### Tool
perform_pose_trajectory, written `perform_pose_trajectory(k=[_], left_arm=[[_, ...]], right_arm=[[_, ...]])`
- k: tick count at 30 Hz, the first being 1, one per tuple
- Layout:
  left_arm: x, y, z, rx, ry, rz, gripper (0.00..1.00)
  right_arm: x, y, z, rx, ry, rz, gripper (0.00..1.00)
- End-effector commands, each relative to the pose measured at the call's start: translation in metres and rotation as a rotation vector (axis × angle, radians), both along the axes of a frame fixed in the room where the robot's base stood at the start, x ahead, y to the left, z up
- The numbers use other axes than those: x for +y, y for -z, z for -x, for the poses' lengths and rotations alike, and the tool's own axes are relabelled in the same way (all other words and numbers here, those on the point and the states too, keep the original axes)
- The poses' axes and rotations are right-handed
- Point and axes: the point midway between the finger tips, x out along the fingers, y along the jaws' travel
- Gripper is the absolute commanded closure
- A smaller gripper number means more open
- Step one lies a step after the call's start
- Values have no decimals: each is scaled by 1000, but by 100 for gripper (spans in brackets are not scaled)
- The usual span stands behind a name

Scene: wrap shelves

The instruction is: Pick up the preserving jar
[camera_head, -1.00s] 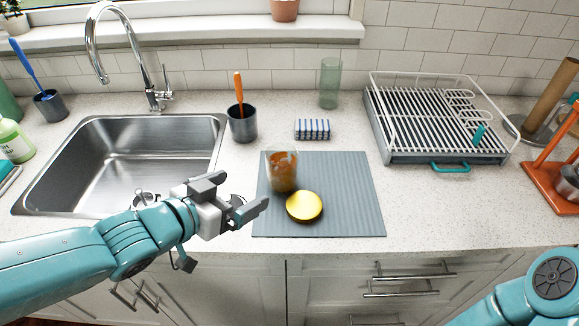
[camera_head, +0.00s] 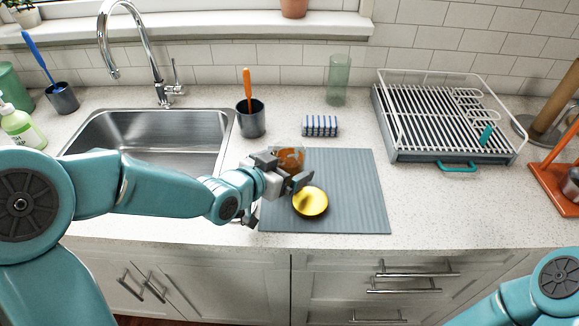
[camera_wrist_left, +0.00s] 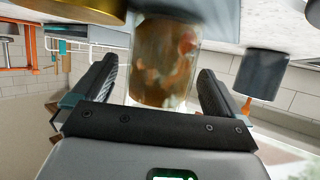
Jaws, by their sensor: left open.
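The preserving jar (camera_head: 291,155), clear with orange-brown contents, stands on the grey ribbed mat (camera_head: 350,190). My left gripper (camera_head: 296,176) is at the jar's near side and hides its lower part. In the left wrist view, which is upside down, the jar (camera_wrist_left: 162,62) appears between the two open fingers (camera_wrist_left: 157,72), with space visible beside it. I cannot tell whether a finger touches it. A gold round lid (camera_head: 310,202) lies on the mat just in front of the jar, close to the gripper. My right gripper is out of view.
A grey cup with an orange-handled brush (camera_head: 251,121) and a striped sponge (camera_head: 320,126) stand behind the mat. The sink (camera_head: 165,130) is left, a dish rack (camera_head: 445,120) right. A green glass (camera_head: 338,82) stands at the back. The mat's right half is clear.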

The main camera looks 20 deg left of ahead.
Motion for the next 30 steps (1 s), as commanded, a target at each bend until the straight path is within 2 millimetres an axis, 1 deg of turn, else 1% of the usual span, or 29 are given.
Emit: perform_pose_trajectory(k=[1, 3, 11, 14, 15, 17, 25, 28, 30], left_arm=[[-3, 3, -7, 2, 2, 0, 0], [-5, 5, -13, 1, 1, 0, 0], [-6, 7, -16, 0, 0, 0, 0], [-6, 7, -16, 0, 0, 0, 29], [-6, 7, -16, 0, 0, 0, 42], [-6, 7, -16, 0, 0, 0, 61], [-5, 5, -16, -2, 0, 0, 61], [-5, 0, -16, -5, 0, 0, 61], [-5, -8, -16, -5, 0, 0, 61]], right_arm=[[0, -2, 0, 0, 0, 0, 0], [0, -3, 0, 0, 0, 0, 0], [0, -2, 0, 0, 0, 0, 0], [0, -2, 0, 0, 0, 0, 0], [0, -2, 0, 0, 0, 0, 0], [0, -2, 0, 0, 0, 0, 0], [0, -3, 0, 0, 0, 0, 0], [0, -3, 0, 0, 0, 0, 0], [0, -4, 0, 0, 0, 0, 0]])
